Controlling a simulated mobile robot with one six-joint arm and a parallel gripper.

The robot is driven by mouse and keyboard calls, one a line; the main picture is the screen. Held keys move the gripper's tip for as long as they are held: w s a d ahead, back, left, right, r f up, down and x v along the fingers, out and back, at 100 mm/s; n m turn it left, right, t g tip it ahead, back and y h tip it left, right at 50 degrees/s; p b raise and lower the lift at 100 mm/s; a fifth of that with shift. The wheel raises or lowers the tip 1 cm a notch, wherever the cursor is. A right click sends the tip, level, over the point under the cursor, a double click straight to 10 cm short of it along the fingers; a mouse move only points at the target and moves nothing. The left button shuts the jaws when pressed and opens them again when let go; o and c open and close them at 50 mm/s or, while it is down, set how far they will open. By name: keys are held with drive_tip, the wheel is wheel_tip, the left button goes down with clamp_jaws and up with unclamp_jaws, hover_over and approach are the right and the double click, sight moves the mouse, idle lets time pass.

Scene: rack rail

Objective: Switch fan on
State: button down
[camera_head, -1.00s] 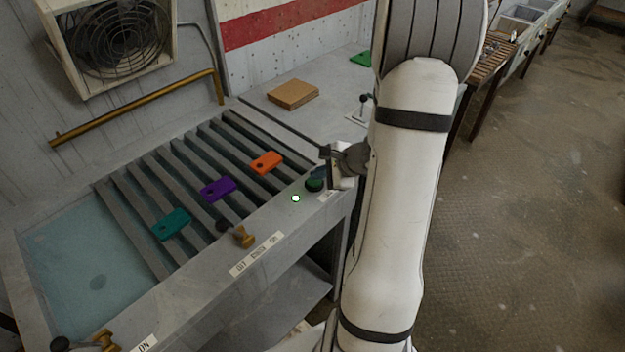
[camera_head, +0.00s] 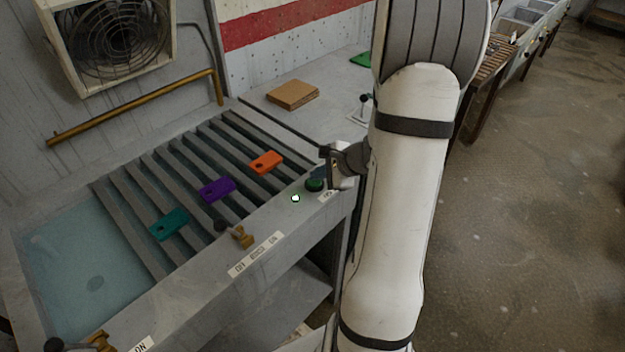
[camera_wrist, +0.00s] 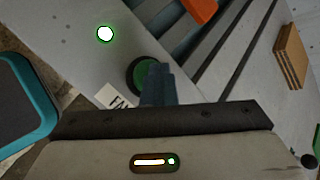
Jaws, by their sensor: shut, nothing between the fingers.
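The fan (camera_head: 118,40) is a box with a round grille on the wall at the upper left of the head view. A round green button with a dark rim (camera_head: 314,185) sits on the rack's front rail, and it also shows in the wrist view (camera_wrist: 146,74). A partly hidden label starting "FA" (camera_wrist: 118,101) is beside it. A small round light (camera_head: 295,198) glows whitish green near the button, also in the wrist view (camera_wrist: 105,34). My gripper (camera_wrist: 157,76) is shut and empty, its fingertips over part of the button; I cannot tell whether they touch.
Orange (camera_head: 266,162), purple (camera_head: 217,189) and teal (camera_head: 169,224) tags lie on the slatted rack. A brass valve with a dark knob (camera_head: 241,236) stands on the front rail. A brown block (camera_head: 292,95) lies behind. A small lever (camera_head: 364,105) stands beyond my gripper.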

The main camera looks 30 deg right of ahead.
sight(318, 181)
drive_tip(key=shift+r+p, duration=2.2)
drive_tip(key=shift+r, duration=0.95)
drive_tip(key=shift+f, duration=0.1)
drive_tip(key=s+a+r+n+g+h, duration=0.1)
drive_tip(key=s+a+r+n+g, duration=0.2)
drive_tip(key=s+a+r+n, duration=0.35)
drive_tip(key=s+a+r+n+g, duration=0.2)
drive_tip(key=s+a+r+n, duration=0.3)
drive_tip(key=a+n, duration=0.4)
drive_tip(key=s+r+n+h, duration=0.2)
drive_tip(key=s+n+h, duration=0.1)
drive_tip(key=s+n, duration=0.2)
drive_tip(key=shift+s+d+h, duration=0.15)
drive_tip(key=shift+s+h, duration=0.25)
drive_tip(key=shift+s, duration=0.6)
